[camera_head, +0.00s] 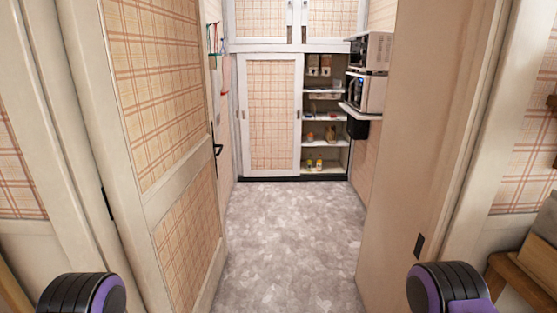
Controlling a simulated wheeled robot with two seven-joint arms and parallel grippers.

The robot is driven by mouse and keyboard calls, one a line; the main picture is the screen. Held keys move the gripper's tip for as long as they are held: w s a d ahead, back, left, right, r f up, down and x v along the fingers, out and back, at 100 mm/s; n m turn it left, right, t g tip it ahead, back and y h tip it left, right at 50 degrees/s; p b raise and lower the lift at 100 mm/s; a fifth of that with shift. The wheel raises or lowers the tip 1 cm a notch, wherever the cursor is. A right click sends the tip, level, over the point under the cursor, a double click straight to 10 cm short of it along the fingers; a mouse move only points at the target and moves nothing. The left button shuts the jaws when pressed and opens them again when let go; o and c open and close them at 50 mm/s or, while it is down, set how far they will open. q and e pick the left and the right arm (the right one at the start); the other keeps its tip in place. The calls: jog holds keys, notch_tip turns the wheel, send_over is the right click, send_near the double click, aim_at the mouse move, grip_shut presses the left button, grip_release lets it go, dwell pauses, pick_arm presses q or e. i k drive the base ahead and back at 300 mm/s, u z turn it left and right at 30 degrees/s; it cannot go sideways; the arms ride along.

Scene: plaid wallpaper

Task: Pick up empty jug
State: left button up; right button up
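No jug can be made out from here. Ahead, past an open doorway, a pantry cupboard (270,115) stands at the back. Its right part is open, with several small items on the shelves (323,117), too small to name surely. Two small yellow items (314,164) are on the lowest shelf. My grippers are not in view; only rounded black and purple parts of my two arms show at the bottom left and bottom right corners.
An open plaid-panelled door (180,200) stands along the left, and a doorway edge (420,130) is close on the right. The grey floor (290,235) between them is clear. Microwave-like appliances (370,92) sit on a wall shelf at right. A wooden piece (525,275) is at far right.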

aim_at(337, 84)
jog(key=z, duration=0.05)
jog(key=i, duration=2.6)
jog(key=z, duration=0.35)
jog(key=i, duration=2.45)
jog(key=z, duration=0.15)
